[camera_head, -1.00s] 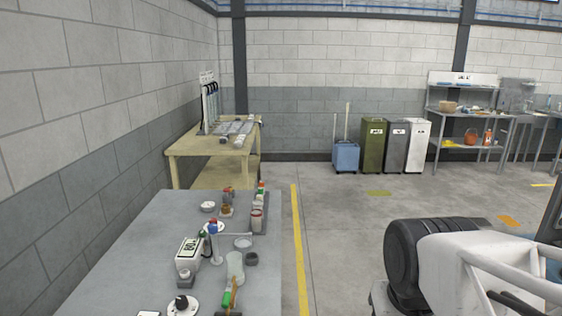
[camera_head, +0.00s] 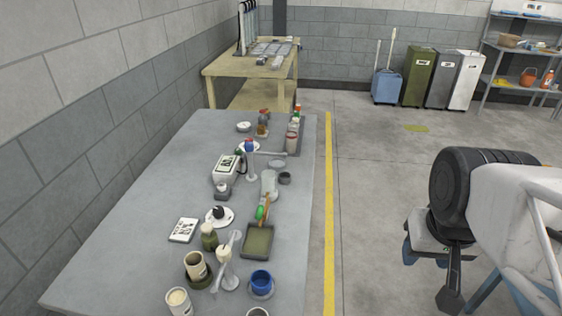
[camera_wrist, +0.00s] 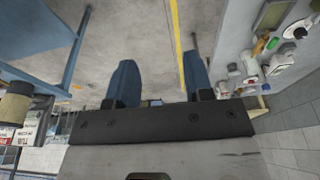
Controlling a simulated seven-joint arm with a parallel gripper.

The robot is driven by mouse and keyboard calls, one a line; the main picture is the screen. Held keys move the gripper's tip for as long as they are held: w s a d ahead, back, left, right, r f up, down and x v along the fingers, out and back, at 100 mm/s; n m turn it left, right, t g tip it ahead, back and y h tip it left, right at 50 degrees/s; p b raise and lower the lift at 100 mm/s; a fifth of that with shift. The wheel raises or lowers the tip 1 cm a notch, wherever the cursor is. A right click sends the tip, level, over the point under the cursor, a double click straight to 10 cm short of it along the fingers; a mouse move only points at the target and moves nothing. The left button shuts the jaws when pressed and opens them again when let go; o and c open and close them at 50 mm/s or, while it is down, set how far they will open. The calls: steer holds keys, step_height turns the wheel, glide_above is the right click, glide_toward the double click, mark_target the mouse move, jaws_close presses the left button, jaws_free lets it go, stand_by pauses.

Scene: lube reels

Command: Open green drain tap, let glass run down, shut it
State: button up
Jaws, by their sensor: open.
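The green drain tap (camera_head: 261,213) sits on the grey workbench (camera_head: 120,217), at the near end of a clear upright glass (camera_head: 269,184). The level inside the glass is too small to tell. A shallow tray (camera_head: 258,241) with an olive-green inside lies just in front of the tap. In the wrist view the green tap (camera_wrist: 272,44) shows small at the upper right. My gripper (camera_wrist: 160,75) is open and empty, its two blue fingers wide apart over bare floor. In the head view only my arm shows at the right, well away from the bench.
A blue cup (camera_head: 261,280), a beige cup (camera_head: 195,266) and a white stand (camera_head: 225,262) crowd the bench near the tray. A boxy instrument (camera_head: 227,168) stands left of the glass. The floor right of the yellow line (camera_head: 329,220) is clear up to my arm.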

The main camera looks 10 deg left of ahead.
steer(key=shift+w+a+r, duration=0.1)
steer(key=shift+w, duration=0.15)
steer(key=c, duration=0.7)
steer(key=shift+w+a, duration=0.1)
steer(key=shift+w, duration=0.1)
jaws_close()
steer(key=w+a+n+g, duration=0.2)
steer(key=w+a+n, duration=0.8)
steer(key=w+a, duration=0.8)
steer(key=w+a+f+n, duration=0.2)
steer(key=w+a, duration=0.1)
steer(key=a, duration=0.4)
steer(key=w+a+f+n+h, duration=0.1)
steer(key=w+a+f+n, duration=0.2)
steer(key=a, duration=0.5)
steer(key=w+a+f+n+h, duration=0.1)
steer(key=w+a+f+n, duration=0.2)
steer(key=a, duration=0.4)
steer(key=shift+w+a+f+g, duration=0.2)
steer(key=shift+w+a+g, duration=0.1)
steer(key=shift+w+a, duration=0.15)
